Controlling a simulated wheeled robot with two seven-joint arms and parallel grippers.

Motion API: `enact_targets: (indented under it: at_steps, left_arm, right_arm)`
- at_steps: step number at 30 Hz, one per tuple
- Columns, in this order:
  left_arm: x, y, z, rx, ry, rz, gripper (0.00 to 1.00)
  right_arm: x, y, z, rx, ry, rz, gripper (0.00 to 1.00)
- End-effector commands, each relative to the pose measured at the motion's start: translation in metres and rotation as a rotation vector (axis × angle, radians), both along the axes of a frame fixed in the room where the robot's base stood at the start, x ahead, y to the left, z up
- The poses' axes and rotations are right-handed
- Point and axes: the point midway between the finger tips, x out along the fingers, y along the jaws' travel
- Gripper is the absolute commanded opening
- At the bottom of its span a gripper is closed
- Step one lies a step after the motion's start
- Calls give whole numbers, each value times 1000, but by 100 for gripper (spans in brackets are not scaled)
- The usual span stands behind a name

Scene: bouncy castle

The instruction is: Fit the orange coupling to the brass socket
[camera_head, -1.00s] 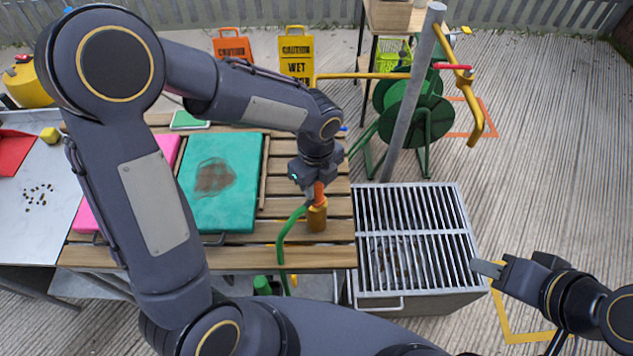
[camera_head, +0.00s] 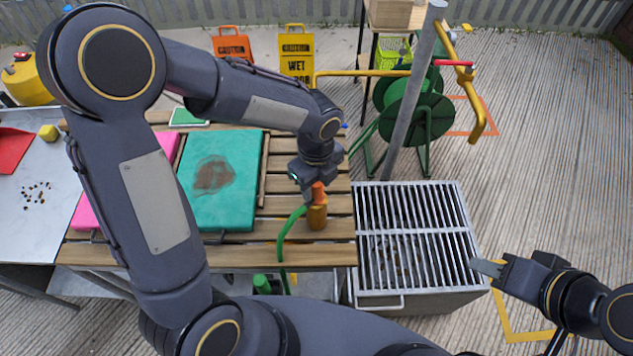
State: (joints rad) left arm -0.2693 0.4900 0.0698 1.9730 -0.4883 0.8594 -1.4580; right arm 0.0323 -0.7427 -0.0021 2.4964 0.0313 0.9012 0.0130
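The orange coupling (camera_head: 318,190) is upright at the front right of the slatted wooden table, directly under my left gripper (camera_head: 312,184). The green hose (camera_head: 284,235) runs from beside it, curving down over the table's front edge. The brass socket (camera_head: 317,216) stands on the slats just below the coupling. The two look in line and touching, but I cannot tell how deep the coupling sits. My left gripper points down at the coupling; its fingers are too dark and hidden to show their grip. My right gripper (camera_head: 485,267) is empty beside the grill's right edge, seen side-on.
A teal board (camera_head: 235,165) with a brown stain lies left of the socket, beside a pink one (camera_head: 83,215). A metal grill box (camera_head: 470,245) adjoins the table's right side. A grey pole (camera_head: 407,110) and green hose reel (camera_head: 430,118) stand behind. Open floor lies right.

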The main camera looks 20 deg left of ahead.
Motion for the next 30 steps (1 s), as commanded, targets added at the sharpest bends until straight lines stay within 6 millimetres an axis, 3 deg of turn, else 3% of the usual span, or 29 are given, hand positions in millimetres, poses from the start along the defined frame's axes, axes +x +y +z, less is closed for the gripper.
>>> enact_targets:
  at_steps: [3, 11, 24, 30]
  left_arm:
    - [0, 0, 0, 0, 0, 0, 53]
    - [0, 0, 2, -1, -1, 0, 53]
    - [1, 0, 66, -1, -4, 2, 53]
    - [0, 0, 78, 0, 0, 0, 53]
  right_arm:
    - [0, 0, 0, 0, 0, 0, 36]
    - [0, 0, 0, 0, 0, 0, 36]
    - [0, 0, -1, 0, 0, 0, 36]
    - [0, 0, -1, 0, 0, 0, 36]
